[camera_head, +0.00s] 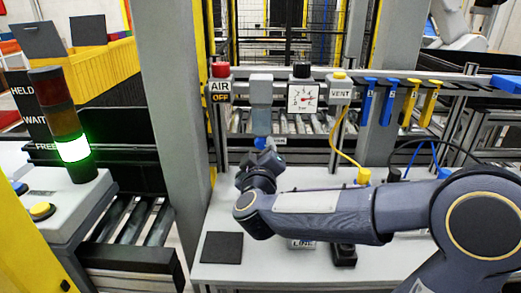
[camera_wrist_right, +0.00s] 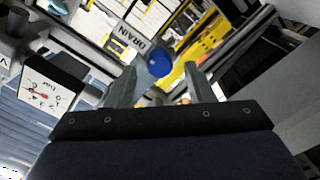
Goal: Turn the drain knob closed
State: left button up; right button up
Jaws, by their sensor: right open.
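The drain knob is a small blue knob (camera_wrist_right: 159,62) beside a DRAIN label (camera_wrist_right: 130,37) in the right wrist view. In the head view the blue knob (camera_head: 260,142) shows at the bottom of the grey-blue filter bowl (camera_head: 261,118). My right gripper (camera_head: 263,155) is just below the knob in the head view. In the wrist view the right gripper (camera_wrist_right: 160,74) has its two fingers spread, with the knob appearing between their tips. I cannot tell whether they touch it. The knob's exact turn position is unclear. My left gripper is not in view.
A pressure gauge (camera_head: 302,98) and a VENT box with a yellow button (camera_head: 340,90) are right of the bowl. A red-topped AIR OFF valve (camera_head: 220,83) is left. Blue and yellow hanging tools (camera_head: 388,102) are farther right. A black pad (camera_head: 222,247) lies on the white table (camera_head: 215,275).

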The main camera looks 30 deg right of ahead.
jog(key=shift+x, duration=0.9)
jog(key=c, duration=1)
